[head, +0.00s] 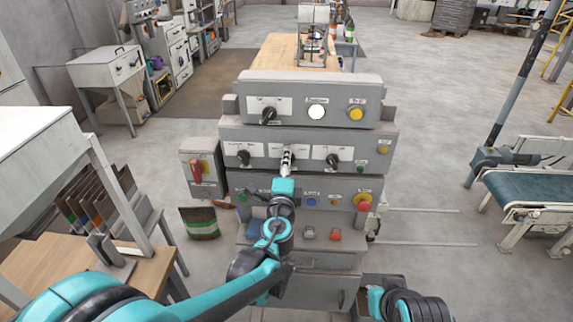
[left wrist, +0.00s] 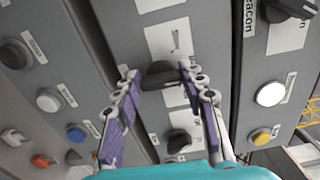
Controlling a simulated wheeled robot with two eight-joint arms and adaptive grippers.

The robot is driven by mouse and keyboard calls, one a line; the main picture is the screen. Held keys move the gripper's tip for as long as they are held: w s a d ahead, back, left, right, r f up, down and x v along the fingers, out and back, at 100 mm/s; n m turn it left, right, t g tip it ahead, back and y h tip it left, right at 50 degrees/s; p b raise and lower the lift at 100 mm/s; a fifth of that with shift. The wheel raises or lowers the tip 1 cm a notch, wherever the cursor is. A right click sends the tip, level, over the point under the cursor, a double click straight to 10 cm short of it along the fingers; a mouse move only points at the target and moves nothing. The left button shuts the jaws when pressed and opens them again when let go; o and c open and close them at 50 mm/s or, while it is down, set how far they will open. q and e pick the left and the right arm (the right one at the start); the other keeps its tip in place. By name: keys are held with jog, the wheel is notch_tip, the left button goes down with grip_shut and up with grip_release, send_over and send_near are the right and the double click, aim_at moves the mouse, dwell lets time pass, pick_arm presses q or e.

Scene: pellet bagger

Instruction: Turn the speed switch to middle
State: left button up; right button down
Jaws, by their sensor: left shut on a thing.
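The grey control panel (head: 310,135) stands in the middle of the head view, with a middle row of three black rotary switches. My left gripper (head: 287,160) reaches the centre switch of that row and hides most of it. In the left wrist view, its fingers (left wrist: 160,88) are closed on either side of this black switch (left wrist: 160,75), beneath a white label plate. The label print is too small to read, so I cannot tell which switch is the speed switch. The left neighbour switch (head: 244,157) and right neighbour switch (head: 332,160) are free. My right gripper is out of view.
Above the row are another black switch (head: 268,115), a white button (head: 317,112) and a yellow button (head: 355,113). Below are several coloured buttons and a red emergency button (head: 363,204). A red-handled box (head: 197,172) adjoins on the left.

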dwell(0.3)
pick_arm(q)
jog(key=o, duration=1.2)
jog(key=shift+c, duration=0.2)
jog(key=shift+s, duration=0.1)
jog(key=s, duration=1.1)
jog(key=shift+s+a, duration=0.15)
jog(key=shift+s, duration=0.25)
